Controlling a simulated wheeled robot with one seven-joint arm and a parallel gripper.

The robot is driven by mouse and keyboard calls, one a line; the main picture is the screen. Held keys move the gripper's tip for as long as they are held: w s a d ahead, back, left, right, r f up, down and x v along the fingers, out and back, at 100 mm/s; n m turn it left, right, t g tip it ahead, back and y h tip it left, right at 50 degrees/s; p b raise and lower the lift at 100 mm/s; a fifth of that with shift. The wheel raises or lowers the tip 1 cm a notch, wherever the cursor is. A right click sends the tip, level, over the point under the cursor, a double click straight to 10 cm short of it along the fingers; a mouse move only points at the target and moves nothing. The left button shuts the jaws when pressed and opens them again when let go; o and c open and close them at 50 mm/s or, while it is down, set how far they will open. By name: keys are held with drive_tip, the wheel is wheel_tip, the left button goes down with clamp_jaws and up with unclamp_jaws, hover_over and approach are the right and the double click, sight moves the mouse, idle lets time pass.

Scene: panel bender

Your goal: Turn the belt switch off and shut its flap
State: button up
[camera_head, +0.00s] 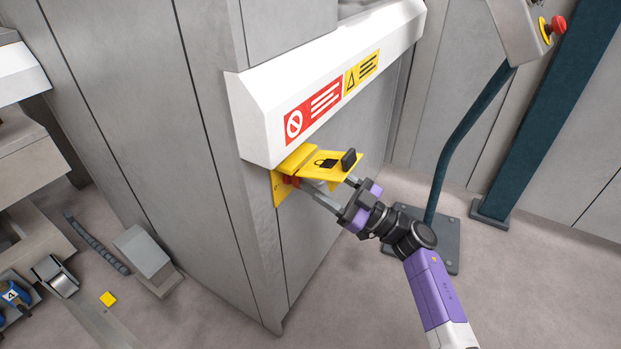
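The belt switch's yellow housing (279,188) is on the grey machine wall, just under the white hood. Its yellow flap (328,172) stands out from the wall, raised, with a black padlock sign and a black block at its outer end. A small part of the red switch (290,181) shows under the flap. My gripper (324,182) is under the flap with its two fingers apart. The left fingertip is close to the red part; I cannot tell if they touch. The flap hides part of the fingers and most of the switch, so its setting cannot be read.
The white hood (250,115) with red and yellow warning labels juts out above the switch. A dark post (453,145) with a control box and red button (558,24) stands to the right. Open floor lies between wall and post.

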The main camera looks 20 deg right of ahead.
drive_tip(key=f+p+v, duration=0.1)
drive_tip(key=v, duration=0.8)
drive_tip(key=shift+w+a+f+h+p, duration=0.25)
drive_tip(key=shift+w+f+h+p, duration=0.05)
drive_tip(key=shift+w+f, duration=0.1)
drive_tip(key=shift+w+p, duration=0.1)
drive_tip(key=shift+p, duration=0.2)
idle(0.5)
drive_tip(key=p+v, duration=0.1)
drive_tip(key=v, duration=0.6)
drive_tip(key=shift+s+d, duration=0.15)
drive_tip(key=shift+s, duration=0.15)
drive_tip(key=shift+p, duration=0.35)
